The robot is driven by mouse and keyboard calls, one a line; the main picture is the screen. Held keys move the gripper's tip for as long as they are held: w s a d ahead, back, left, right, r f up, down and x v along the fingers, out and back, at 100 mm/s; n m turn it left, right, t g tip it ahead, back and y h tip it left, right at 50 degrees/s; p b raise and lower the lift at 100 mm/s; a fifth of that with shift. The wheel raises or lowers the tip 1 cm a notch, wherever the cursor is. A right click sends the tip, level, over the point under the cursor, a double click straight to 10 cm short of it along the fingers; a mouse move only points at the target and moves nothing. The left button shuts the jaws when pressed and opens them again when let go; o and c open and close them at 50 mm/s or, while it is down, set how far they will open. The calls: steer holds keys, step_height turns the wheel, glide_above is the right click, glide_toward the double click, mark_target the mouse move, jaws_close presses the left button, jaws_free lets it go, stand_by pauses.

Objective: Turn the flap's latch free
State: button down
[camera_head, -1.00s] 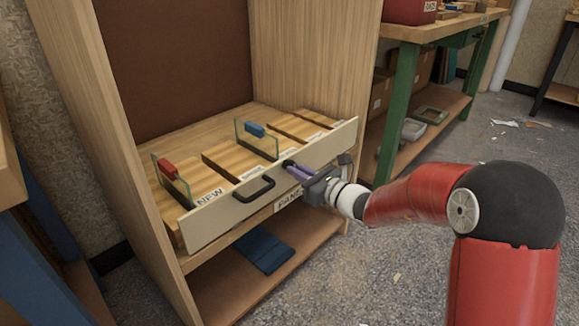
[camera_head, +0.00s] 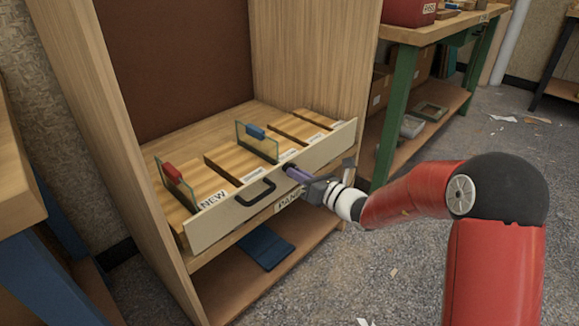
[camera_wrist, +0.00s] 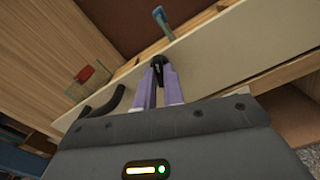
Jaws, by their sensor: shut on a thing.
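The flap (camera_head: 215,226) is a cream front panel across the wooden cabinet's shelf, and it stands upright. A black pull handle (camera_head: 255,194) sits at its middle. My gripper (camera_head: 291,171) is at the flap's front face, right of the handle. In the wrist view its purple fingers (camera_wrist: 159,75) are closed on a small dark latch (camera_wrist: 159,61) on the panel. The fingers hide most of the latch, so I cannot tell its exact angle.
Behind the flap lie wooden blocks, a glass divider with a red clip (camera_head: 172,172) and another with a blue clip (camera_head: 255,132). A blue folded thing (camera_head: 264,247) lies on the lower shelf. A green-legged bench (camera_head: 402,95) stands to the right.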

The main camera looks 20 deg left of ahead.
steer(key=shift+p, duration=0.35)
steer(key=m+p, duration=0.4)
stand_by(0.3)
